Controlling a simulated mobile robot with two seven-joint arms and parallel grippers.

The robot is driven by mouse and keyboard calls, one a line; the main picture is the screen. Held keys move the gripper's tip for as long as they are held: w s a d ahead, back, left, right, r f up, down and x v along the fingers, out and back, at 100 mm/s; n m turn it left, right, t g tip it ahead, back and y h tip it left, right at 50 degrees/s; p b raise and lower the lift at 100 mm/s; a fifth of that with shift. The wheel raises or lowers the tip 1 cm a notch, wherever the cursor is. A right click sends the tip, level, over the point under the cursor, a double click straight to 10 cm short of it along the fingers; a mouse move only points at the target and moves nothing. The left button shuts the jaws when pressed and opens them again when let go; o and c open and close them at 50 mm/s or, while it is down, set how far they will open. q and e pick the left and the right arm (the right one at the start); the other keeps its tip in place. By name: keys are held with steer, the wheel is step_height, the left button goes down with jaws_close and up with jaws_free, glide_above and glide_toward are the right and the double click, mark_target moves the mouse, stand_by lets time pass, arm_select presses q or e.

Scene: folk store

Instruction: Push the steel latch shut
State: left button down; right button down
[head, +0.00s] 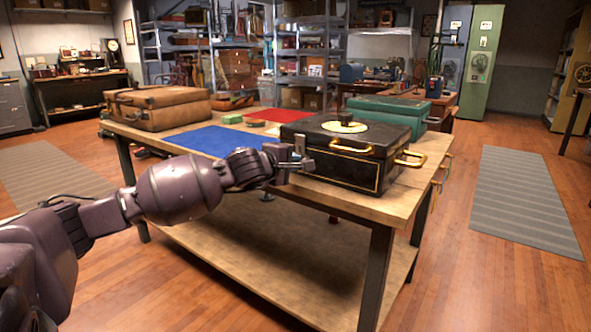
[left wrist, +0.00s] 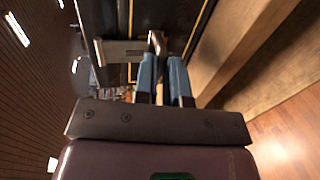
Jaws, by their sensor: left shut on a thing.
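The black case (head: 345,155) with brass trim and brass handles lies closed on the wooden workbench. My left gripper (head: 302,163) is at the front left of the case. The steel latch (head: 299,146) shows there as a small grey piece, partly hidden by the gripper. In the left wrist view the latch (left wrist: 122,49) is a grey bar with a rounded end, against the dark case face with its gold lines. The blue-sided fingers of my left gripper (left wrist: 160,62) are shut on that rounded end. How far the latch is seated cannot be told. My right gripper is not in view.
The workbench (head: 420,190) also bears a blue mat (head: 215,138), a red mat (head: 278,115), tan suitcases (head: 160,108) at the left and a teal case (head: 375,117) behind the black one.

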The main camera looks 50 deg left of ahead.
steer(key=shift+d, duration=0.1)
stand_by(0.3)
arm_select(q)
steer(key=c, duration=1.2)
jaws_free()
steer(key=shift+w, duration=0.15)
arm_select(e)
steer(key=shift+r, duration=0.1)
arm_select(q)
steer(key=p+v, duration=0.3)
steer(key=v, duration=0.8)
steer(key=shift+p, duration=0.4)
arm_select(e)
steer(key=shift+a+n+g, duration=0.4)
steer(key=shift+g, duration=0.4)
